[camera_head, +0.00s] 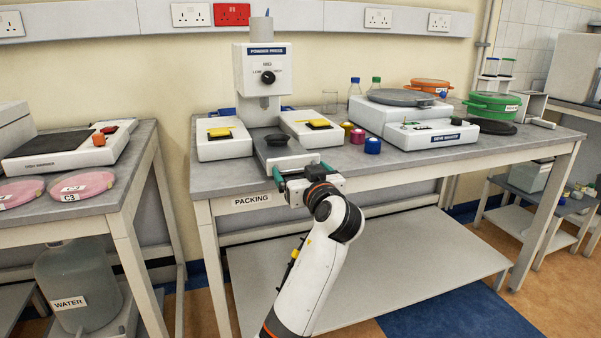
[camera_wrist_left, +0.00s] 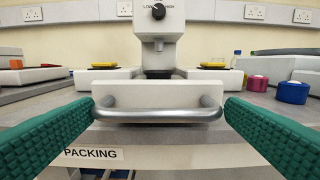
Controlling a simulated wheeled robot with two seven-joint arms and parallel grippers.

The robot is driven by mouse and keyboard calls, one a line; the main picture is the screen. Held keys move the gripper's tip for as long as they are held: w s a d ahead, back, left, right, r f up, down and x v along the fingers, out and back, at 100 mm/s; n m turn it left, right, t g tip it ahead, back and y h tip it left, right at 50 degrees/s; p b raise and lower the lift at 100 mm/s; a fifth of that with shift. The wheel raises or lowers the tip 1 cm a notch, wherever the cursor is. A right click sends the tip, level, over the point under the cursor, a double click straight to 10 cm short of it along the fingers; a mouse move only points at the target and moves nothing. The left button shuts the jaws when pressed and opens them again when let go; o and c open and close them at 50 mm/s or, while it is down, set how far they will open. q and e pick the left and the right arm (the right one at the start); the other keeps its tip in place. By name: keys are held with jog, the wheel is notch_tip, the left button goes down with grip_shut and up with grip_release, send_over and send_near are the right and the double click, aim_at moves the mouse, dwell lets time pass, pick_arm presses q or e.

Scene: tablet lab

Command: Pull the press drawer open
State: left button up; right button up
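The powder press (camera_head: 265,72) stands on the packing table, with its drawer (camera_head: 277,150) low at the front, between two white side blocks. A dark round die sits on the drawer. In the left wrist view the white drawer front (camera_wrist_left: 158,90) carries a horizontal metal bar handle (camera_wrist_left: 158,114). My left gripper (camera_head: 302,176) is in front of the drawer at the table's front edge. Nothing is held. My right gripper is not in view.
Yellow-topped pads (camera_head: 219,132) lie on the side blocks. Coloured pots (camera_head: 372,145) and the sieve shaker (camera_head: 415,122) stand to the right on the table. The table's front edge (camera_head: 430,170) is close to my arm. A dish warmer (camera_head: 68,143) is on the left table.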

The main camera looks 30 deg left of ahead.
pick_arm(q)
jog(key=shift+d, duration=0.1)
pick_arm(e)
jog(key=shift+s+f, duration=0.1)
pick_arm(q)
jog(key=v, duration=1.2)
jog(key=shift+w, duration=0.1)
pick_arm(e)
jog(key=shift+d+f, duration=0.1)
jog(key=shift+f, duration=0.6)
